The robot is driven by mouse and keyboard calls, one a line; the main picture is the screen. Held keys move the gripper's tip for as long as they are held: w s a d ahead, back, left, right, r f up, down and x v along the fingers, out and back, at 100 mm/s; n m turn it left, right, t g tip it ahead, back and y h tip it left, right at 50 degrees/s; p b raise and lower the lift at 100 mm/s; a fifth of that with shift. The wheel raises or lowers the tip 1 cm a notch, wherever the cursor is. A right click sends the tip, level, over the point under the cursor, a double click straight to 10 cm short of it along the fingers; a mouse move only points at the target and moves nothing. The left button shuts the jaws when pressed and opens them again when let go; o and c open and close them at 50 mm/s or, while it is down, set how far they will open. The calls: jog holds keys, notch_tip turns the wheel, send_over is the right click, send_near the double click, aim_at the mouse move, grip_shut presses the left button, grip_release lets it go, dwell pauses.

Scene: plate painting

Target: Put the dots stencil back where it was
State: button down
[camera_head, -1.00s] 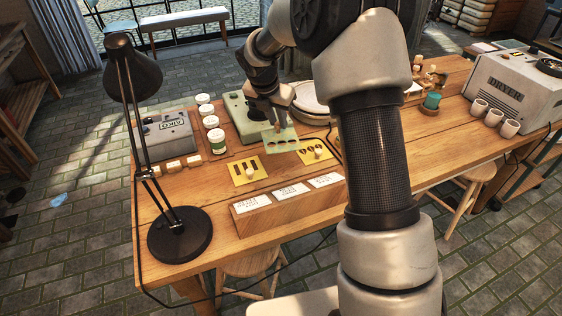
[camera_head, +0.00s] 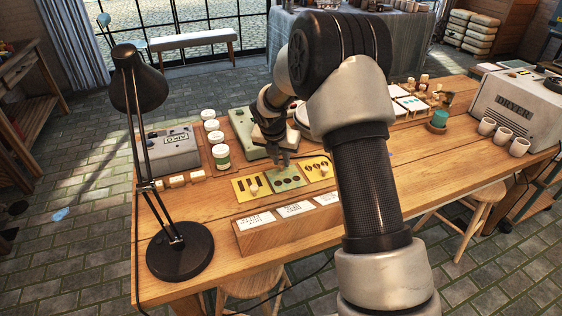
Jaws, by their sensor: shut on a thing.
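The green dots stencil (camera_head: 287,184), with a row of round holes, is at table level between two yellow stencils. The left yellow stencil (camera_head: 251,188) has dark bars and a pale knob. The right yellow stencil (camera_head: 318,170) has rounded cut-outs and a knob. My gripper (camera_head: 284,162) points down at the back edge of the green stencil and is shut on it. The fingertips are small here, and I cannot tell whether the stencil touches the table fully.
A wooden block with white label cards (camera_head: 295,209) stands in front of the stencils. White-lidded jars (camera_head: 220,156) and a grey box (camera_head: 170,150) are to the left. A black lamp (camera_head: 180,249) stands at front left. A green device (camera_head: 243,133) is behind.

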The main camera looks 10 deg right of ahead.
jog(key=c, duration=1.6)
grip_release()
